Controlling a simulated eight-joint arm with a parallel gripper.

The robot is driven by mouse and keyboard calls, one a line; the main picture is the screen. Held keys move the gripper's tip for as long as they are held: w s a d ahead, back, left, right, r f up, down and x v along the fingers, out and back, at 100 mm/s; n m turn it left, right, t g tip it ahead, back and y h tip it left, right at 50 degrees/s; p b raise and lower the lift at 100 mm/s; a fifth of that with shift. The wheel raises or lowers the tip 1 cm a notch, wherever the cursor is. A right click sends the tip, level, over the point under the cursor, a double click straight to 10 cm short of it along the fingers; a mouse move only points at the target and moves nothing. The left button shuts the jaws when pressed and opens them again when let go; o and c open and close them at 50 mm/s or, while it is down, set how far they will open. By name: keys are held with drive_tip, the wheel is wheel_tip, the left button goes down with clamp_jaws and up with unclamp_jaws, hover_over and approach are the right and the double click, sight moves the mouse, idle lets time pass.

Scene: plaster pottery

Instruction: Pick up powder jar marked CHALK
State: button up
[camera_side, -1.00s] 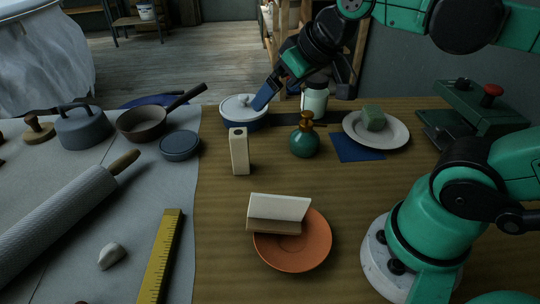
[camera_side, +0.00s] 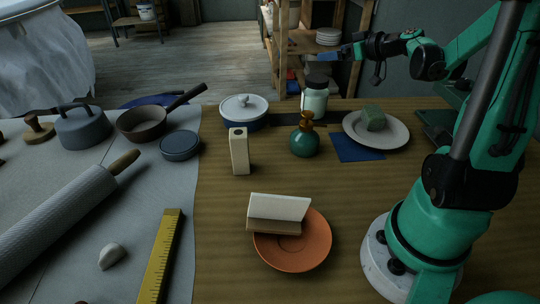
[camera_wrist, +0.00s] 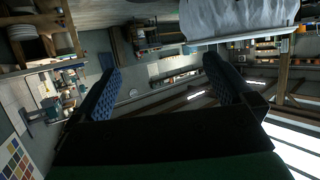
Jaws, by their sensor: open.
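A pale glass jar with a dark lid (camera_side: 314,100) stands upright at the back of the wooden table, behind the green bottle. It looks like the powder jar; no CHALK marking can be read from here. My gripper (camera_side: 328,57) is raised, above the jar in the side picture and clear of it. It points left and is empty. In the wrist view its two blue fingers (camera_wrist: 163,75) are spread apart with only the room between them, seen tilted. The jar cannot be made out in the wrist view.
A green bottle (camera_side: 305,140) stands just in front of the jar. A lidded blue-white pot (camera_side: 245,122) is to its left, a plate with a green block (camera_side: 395,138) to its right. A cream block (camera_side: 239,152) and orange saucer (camera_side: 312,257) are nearer; table between is bare.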

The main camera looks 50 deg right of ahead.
sight(320, 79)
wheel_tip(320, 79, down, 7)
drive_tip(key=shift+w+r, duration=0.1)
drive_tip(key=shift+r, duration=0.1)
drive_tip(key=shift+x, duration=2.75)
drive_tip(key=shift+a+f, duration=0.1)
clamp_jaws()
